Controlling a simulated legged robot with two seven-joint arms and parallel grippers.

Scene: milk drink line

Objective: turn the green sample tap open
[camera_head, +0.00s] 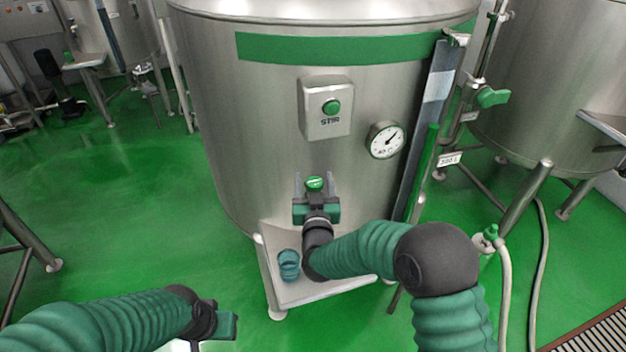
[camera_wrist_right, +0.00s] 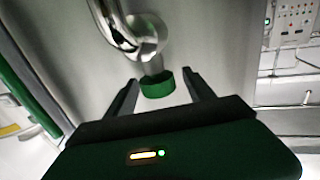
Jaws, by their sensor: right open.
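The green sample tap (camera_head: 314,183) is on the front of the steel tank, below the STIR button. In the right wrist view its green knob (camera_wrist_right: 158,85) sits below a curved chrome pipe (camera_wrist_right: 122,28). My right gripper (camera_head: 314,184) is at the tap, open, with one finger on each side of the green knob. In the wrist view I cannot tell whether the fingers touch it. My left gripper (camera_head: 222,325) is low at the left, away from the tank; its fingers are hard to make out.
The green STIR button (camera_head: 331,107) and a round gauge (camera_head: 386,140) are on the tank above. A green valve handle (camera_head: 493,97) is at the right.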

